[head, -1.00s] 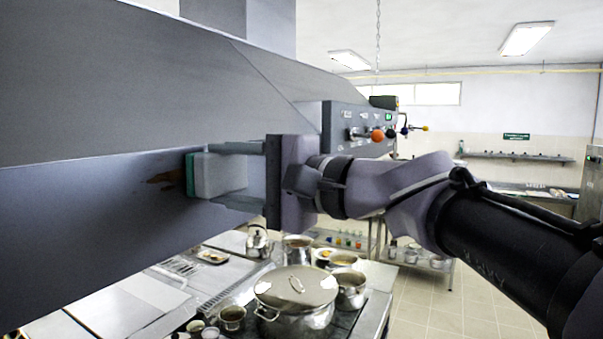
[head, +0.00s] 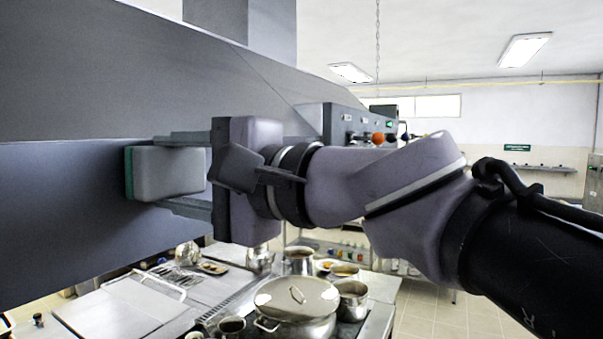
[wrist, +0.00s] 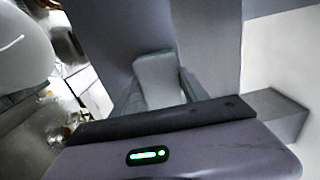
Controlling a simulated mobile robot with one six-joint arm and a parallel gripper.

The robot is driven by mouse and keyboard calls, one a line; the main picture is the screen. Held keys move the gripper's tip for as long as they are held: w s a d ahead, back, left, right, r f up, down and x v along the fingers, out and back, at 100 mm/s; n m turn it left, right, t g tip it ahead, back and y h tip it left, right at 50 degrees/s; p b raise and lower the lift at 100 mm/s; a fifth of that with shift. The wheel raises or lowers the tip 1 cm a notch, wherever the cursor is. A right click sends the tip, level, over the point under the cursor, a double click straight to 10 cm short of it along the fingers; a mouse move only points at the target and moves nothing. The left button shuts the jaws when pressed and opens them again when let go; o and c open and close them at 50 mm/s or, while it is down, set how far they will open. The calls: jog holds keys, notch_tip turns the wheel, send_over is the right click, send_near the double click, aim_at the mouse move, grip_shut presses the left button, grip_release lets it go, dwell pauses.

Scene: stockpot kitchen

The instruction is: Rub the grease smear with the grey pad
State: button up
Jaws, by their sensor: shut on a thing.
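The grey pad (head: 172,172) has a green layer on its far face, which is against or very close to the grey wall of the hood (head: 60,215). My gripper (head: 163,172) is shut on the pad, one finger above and one below it in the head view. In the wrist view the pad (wrist: 158,82) sits between the two fingers, in front of the grey hood surface. The grease smear does not show in either view now. I cannot tell whether it is behind the pad.
Below the hood, a large lidded stockpot (head: 297,306) stands on the range, with smaller pots around it. A control panel with coloured knobs (head: 378,138) is at the hood's far end. The hood face left of the pad is bare.

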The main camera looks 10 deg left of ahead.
aim_at(152, 177)
jog(key=shift+s+a+b, duration=0.15)
jog(key=shift+s+a, duration=0.15)
jog(key=shift+s, duration=0.45)
jog(key=shift+s+a+b, duration=0.15)
jog(key=shift+s+a, duration=0.15)
jog(key=shift+s, duration=0.4)
jog(key=shift+f, duration=0.1)
jog(key=shift+w+d+b, duration=0.25)
jog(key=shift+w+d, duration=0.1)
jog(key=shift+w, duration=0.45)
jog(key=shift+w+d+b, duration=0.25)
jog(key=shift+w+d, duration=0.05)
jog(key=shift+w, duration=0.45)
jog(key=shift+w+d+b, duration=0.25)
jog(key=shift+w+d, duration=0.1)
jog(key=shift+w, duration=0.45)
jog(key=shift+w+d, duration=1.2)
jog(key=shift+w, duration=1.75)
jog(key=shift+b+v, duration=0.95)
jog(key=shift+v, duration=2)
jog(key=shift+s, duration=0.1)
jog(key=b+v, duration=0.1)
jog(key=v, duration=0.2)
